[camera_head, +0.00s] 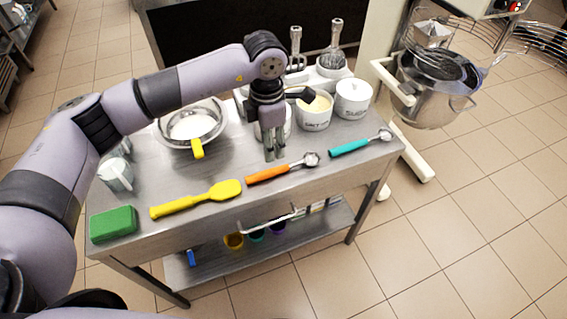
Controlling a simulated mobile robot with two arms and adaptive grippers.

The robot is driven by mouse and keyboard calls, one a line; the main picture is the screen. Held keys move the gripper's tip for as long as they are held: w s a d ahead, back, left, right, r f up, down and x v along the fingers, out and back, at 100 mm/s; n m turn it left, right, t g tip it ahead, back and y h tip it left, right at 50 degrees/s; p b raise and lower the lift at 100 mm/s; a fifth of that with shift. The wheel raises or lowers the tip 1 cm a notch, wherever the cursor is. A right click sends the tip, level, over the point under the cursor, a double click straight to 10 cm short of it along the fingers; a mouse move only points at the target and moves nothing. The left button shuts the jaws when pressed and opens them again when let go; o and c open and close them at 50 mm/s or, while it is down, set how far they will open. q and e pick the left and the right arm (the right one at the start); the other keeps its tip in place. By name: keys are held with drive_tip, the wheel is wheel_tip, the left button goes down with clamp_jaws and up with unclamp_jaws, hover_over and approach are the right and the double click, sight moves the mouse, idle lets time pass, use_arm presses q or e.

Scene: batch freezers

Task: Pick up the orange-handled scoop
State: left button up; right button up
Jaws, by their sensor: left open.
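The orange-handled scoop (268,173) lies on the steel table, its handle to the left and its round metal bowl to the right. My left gripper (273,156) points down just behind the scoop, close to the middle of its length. Its fingers look narrowly apart, with nothing seen between them. Whether the fingertips touch the table or hang above it I cannot tell. My right gripper is not in view.
A teal-handled scoop (360,143) lies to the right and a yellow spatula (197,198) to the left. A green sponge (113,224) sits at the table's front left corner. White tubs (353,98) and a steel bowl (218,124) stand behind.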

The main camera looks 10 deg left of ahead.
use_arm(q)
hover_over(271, 170)
wheel_tip(271, 170, down, 5)
drive_tip(key=shift+s+d+f+p, duration=0.1)
drive_tip(key=shift+p, duration=0.35)
wheel_tip(271, 170, down, 5)
drive_tip(key=shift+r+p, duration=0.1)
drive_tip(key=shift+p, duration=0.8)
drive_tip(key=shift+f, duration=0.35)
drive_tip(key=shift+c, duration=0.2)
clamp_jaws()
